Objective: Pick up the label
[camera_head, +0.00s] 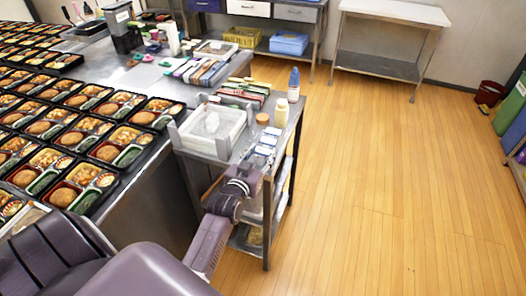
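Several small white-and-blue cards that look like labels lie in a row on the top of the metal cart, with one label (264,150) near the middle of the row. Their print is too small to read. My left arm reaches up from the bottom of the view to the cart's near edge. My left gripper (243,173) is at the near end of the row of labels, small and dark against the cart. Its fingers are not clear, so I cannot tell whether it is open or touches a label. My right gripper is not in view.
A white tray (205,139) stands left of the labels on the cart (268,185). A jar (281,112) and a blue-capped bottle (293,86) stand behind them. Rows of filled bento trays (105,153) cover the table at left. The wooden floor (375,170) at right is clear.

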